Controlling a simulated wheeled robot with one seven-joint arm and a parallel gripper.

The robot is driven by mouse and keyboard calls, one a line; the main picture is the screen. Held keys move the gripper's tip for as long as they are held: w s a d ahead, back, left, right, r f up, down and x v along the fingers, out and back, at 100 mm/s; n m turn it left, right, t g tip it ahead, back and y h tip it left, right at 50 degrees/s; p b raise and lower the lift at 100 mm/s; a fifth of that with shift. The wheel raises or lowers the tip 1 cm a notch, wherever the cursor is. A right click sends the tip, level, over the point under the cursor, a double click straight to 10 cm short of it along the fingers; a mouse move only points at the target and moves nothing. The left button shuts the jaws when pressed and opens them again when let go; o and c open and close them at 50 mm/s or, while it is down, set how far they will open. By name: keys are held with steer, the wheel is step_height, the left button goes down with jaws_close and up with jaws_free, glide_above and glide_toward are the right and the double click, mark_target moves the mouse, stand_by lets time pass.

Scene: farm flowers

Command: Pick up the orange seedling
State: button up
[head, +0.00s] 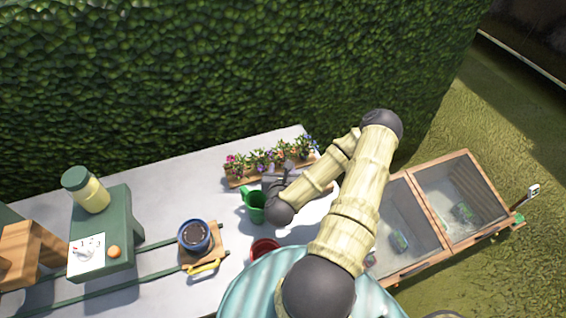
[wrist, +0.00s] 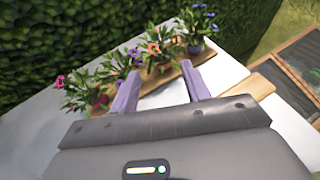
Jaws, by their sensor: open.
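A row of small flowering seedlings stands on a wooden tray (wrist: 160,85). A seedling with orange blooms (wrist: 155,50) is near the middle of the row in the wrist view, with red-orange blooms close beside it. My gripper (wrist: 161,70) is open, its two purple fingers apart and pointing at the tray, with nothing held between them. The orange seedling shows just beyond the gap between the fingertips; I cannot tell whether they touch it. In the head view my arm hides part of the tray and the gripper's fingers.
Blue flowers (wrist: 197,18) stand right of the orange seedling and pink ones (wrist: 60,81) left. The hedge (head: 200,80) rises behind. A cold frame (head: 408,228) is at right.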

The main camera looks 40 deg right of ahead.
mark_target(283, 154)
steer(key=x, duration=0.7)
steer(key=shift+w+d+f, duration=0.2)
steer(key=shift+w, duration=0.1)
steer(key=shift+w, duration=0.1)
steer(key=shift+p+x, duration=0.7)
steer(key=shift+x, duration=1.85)
steer(key=shift+a+f, duration=0.15)
jaws_close()
